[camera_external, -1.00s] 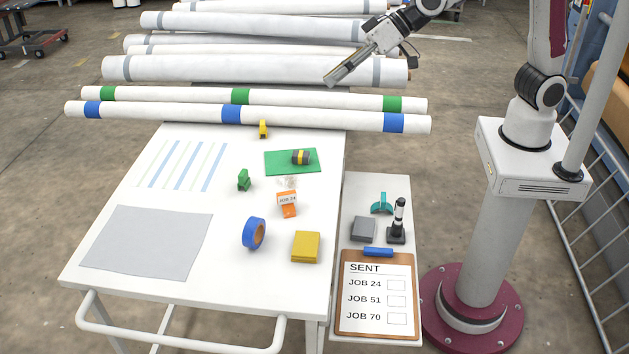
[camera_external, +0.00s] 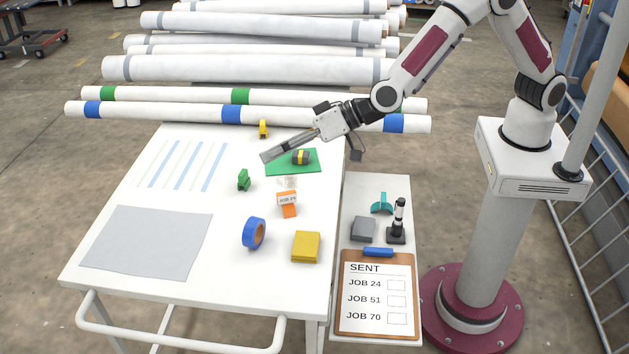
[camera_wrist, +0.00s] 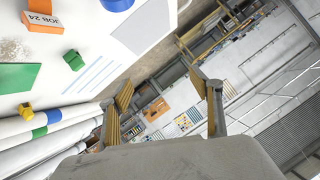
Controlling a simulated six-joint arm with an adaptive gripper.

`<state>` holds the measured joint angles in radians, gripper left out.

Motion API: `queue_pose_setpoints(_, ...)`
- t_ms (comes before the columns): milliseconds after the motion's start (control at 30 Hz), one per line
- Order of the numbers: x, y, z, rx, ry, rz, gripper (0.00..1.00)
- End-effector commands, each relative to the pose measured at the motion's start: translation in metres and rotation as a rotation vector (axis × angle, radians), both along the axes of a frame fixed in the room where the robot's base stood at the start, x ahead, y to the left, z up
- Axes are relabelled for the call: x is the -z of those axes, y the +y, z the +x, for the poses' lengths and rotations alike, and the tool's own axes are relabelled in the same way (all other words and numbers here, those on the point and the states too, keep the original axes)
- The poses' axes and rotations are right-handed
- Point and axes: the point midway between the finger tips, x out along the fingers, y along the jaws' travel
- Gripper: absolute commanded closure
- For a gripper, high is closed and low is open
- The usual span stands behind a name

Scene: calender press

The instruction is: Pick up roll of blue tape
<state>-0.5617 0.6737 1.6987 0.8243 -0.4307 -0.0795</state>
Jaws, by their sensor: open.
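The roll of blue tape (camera_external: 253,233) stands on its edge on the white table, with its brown core facing right. In the wrist view part of the blue tape (camera_wrist: 117,4) shows at the top edge, cut off. My gripper (camera_external: 267,157) is above the far part of the table, beyond the tape and apart from it, reaching over the green mat. In the wrist view my gripper (camera_wrist: 163,90) has its two fingers spread with nothing between them.
Near the tape are an orange JOB 24 holder (camera_external: 288,209), a yellow block (camera_external: 305,246) and a green clip (camera_external: 243,180). Long white rolls (camera_external: 180,110) lie behind.

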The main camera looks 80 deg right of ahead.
Motion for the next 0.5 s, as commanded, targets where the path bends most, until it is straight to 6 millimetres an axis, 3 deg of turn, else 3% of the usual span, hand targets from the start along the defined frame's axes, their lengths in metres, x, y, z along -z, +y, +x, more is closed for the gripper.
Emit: queue_pose_setpoints(500,0.107,0.038,0.007,0.137,-0.061,-0.036,0.36)
